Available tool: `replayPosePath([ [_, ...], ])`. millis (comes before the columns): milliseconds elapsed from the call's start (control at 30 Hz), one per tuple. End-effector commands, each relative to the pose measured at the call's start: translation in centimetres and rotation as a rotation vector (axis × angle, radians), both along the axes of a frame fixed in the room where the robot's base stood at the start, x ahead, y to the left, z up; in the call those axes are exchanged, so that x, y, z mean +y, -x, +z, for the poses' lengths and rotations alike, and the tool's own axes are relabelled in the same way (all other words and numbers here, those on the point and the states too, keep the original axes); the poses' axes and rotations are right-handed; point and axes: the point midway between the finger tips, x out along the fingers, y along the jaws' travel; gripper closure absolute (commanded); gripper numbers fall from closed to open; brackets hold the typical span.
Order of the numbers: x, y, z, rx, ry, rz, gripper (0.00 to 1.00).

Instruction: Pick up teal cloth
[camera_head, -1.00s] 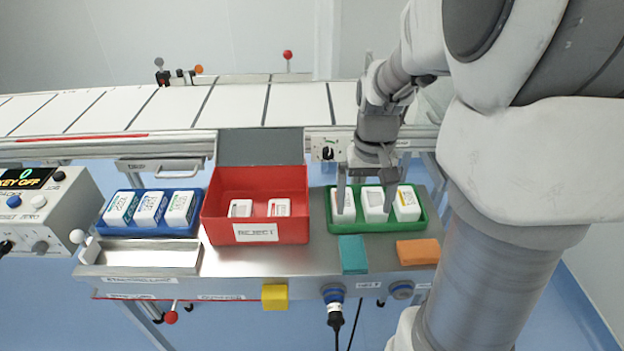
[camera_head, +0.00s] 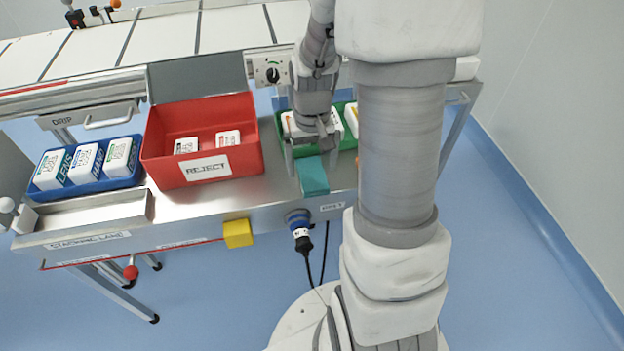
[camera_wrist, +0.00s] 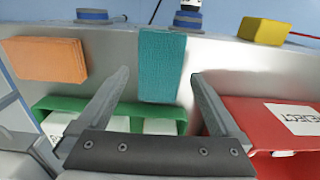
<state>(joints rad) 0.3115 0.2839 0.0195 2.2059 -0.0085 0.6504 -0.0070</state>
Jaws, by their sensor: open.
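The teal cloth (camera_head: 313,176) is a small folded rectangle lying at the front edge of the steel table, in front of the green tray. In the wrist view the teal cloth (camera_wrist: 162,64) sits upper middle, ahead of and between the finger lines. My gripper (camera_head: 312,158) is open, with its fingers apart and nothing between them. It hangs over the near side of the green tray, just behind the cloth. In the wrist view my gripper (camera_wrist: 158,80) shows both fingers pointing toward the cloth's two sides. Whether the fingertips touch anything is unclear.
A green tray (camera_wrist: 95,107) with white boxes is under my gripper. A red reject bin (camera_head: 160,165) stands to the left, a blue tray (camera_head: 92,188) farther left. An orange cloth (camera_wrist: 47,58) lies beside the teal one. A yellow block (camera_head: 238,233) is at the table's front edge.

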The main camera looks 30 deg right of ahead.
Motion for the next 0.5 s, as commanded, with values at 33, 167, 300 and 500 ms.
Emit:
replayPosePath([
  [33, 0.01, 0.14, -1.16, 0.004, -0.001, -0.001, 0.0],
  [167, -0.01, 0.11, -1.65, 0.001, 0.0, -0.001, 0.0],
  [300, -0.01, 0.11, -1.53, 0.001, 0.0, -0.001, 0.0],
  [500, -0.01, 0.11, -1.51, 0.001, 0.0, -0.001, 0.32],
])
